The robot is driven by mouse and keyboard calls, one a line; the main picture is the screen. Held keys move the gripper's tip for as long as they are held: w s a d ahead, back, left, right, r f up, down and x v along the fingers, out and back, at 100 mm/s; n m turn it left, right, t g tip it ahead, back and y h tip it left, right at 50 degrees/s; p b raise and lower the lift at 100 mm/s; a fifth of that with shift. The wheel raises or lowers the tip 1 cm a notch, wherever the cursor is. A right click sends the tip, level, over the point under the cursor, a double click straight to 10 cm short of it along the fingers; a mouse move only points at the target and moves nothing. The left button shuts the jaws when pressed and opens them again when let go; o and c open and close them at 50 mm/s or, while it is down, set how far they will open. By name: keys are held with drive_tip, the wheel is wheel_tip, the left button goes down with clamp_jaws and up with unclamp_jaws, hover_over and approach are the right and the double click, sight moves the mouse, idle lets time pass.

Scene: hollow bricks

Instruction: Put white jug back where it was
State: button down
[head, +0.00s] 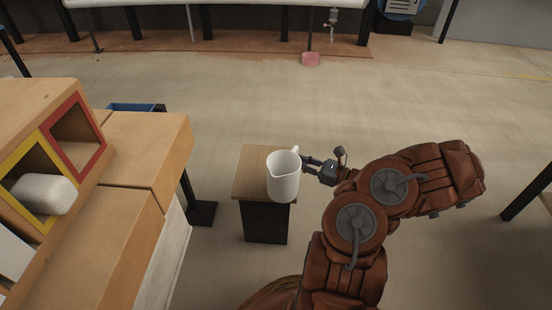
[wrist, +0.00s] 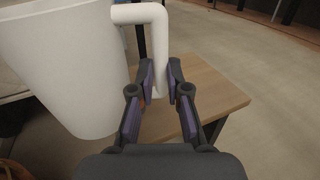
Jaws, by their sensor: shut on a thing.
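The white jug (head: 283,178) is upright at the small wooden-topped stand (head: 252,163), over the right part of its top in the head view. I cannot tell whether its base touches the stand. My gripper (head: 308,164) comes from the right and is shut on the jug's handle. In the wrist view the jug (wrist: 68,62) fills the upper left, and its handle runs down between the fingers of my gripper (wrist: 161,88). The stand's wooden top (wrist: 205,88) shows behind and below the fingers.
A wooden bench (head: 150,150) stands at the left, with a hollow-brick unit with red and yellow frames (head: 70,150) on it. A white rounded block (head: 46,193) sits in the yellow opening. The floor behind the stand is clear.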

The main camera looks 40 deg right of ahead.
drive_tip(key=w+b, duration=0.1)
drive_tip(key=w, duration=0.2)
drive_tip(key=w+d+f+b, duration=0.1)
drive_tip(key=w, duration=0.3)
drive_tip(key=w+d+b, duration=0.1)
drive_tip(key=w+b, duration=0.1)
drive_tip(key=w, duration=0.2)
drive_tip(key=shift+f, duration=0.2)
drive_tip(key=shift+w+d, duration=0.25)
drive_tip(key=shift+w, duration=0.4)
drive_tip(key=shift+w+f+b, duration=0.15)
drive_tip(key=shift+w+b, duration=0.15)
drive_tip(key=shift+b, duration=0.15)
drive_tip(key=shift+f+b, duration=0.9)
drive_tip(key=shift+f, duration=0.6)
drive_tip(key=shift+f, duration=0.2)
drive_tip(key=c, duration=1.2)
unclamp_jaws()
drive_tip(key=shift+o, duration=0.2)
